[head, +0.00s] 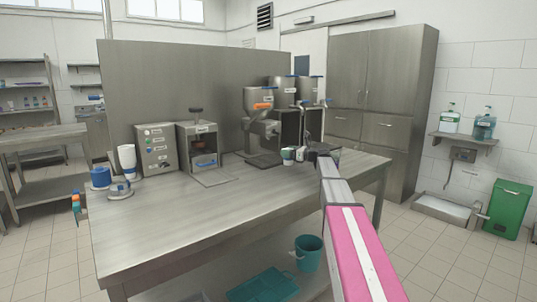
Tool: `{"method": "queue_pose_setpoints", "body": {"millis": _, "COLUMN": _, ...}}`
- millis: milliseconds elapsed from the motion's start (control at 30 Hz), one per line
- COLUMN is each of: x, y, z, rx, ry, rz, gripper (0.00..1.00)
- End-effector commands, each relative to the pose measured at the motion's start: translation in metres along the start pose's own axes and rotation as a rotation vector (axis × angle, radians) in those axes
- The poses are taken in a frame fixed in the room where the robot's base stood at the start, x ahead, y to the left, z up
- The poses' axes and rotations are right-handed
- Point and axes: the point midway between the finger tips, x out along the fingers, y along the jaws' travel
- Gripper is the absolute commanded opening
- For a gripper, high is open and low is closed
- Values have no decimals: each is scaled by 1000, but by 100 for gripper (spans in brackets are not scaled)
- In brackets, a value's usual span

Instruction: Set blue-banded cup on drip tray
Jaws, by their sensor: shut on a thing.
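My gripper (301,154) is at the far right part of the steel table, at the end of my pink and grey arm. The cup is just right of a grey filler machine (262,127) with a hopper and an orange lever. A dark flat base (262,160), apparently the drip tray, lies under that machine. The cup appears to the right of this base, and I cannot tell its height above the table.
Taller dispensers (309,95) stand behind my gripper. Left are a steel machine (203,146) with a flat plate, a control box (157,149), a blue container (100,177) and a white one (127,158). The table's (220,215) front middle is clear. A teal bucket (309,252) sits below.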

Motion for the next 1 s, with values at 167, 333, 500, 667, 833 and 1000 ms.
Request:
{"method": "queue_pose_setpoints", "body": {"millis": 167, "x": 37, "y": -18, "z": 0, "rx": 0, "ry": 0, "rz": 2, "gripper": 54}}
{"method": "queue_pose_setpoints", "body": {"millis": 333, "x": 74, "y": -33, "z": 0, "rx": 0, "ry": 0, "rz": 2, "gripper": 54}}
{"method": "queue_pose_setpoints", "body": {"millis": 500, "x": 104, "y": -44, "z": 0, "rx": 0, "ry": 0, "rz": 1, "gripper": 54}}
{"method": "queue_pose_setpoints", "body": {"millis": 667, "x": 112, "y": -47, "z": 0, "rx": 0, "ry": 0, "rz": 0, "gripper": 54}}
{"method": "queue_pose_setpoints", "body": {"millis": 833, "x": 132, "y": -55, "z": 0, "rx": 0, "ry": 0, "rz": 2, "gripper": 54}}
{"method": "queue_pose_setpoints", "body": {"millis": 1000, "x": 153, "y": -64, "z": -5, "rx": 1, "ry": 1, "rz": 0, "gripper": 54}}
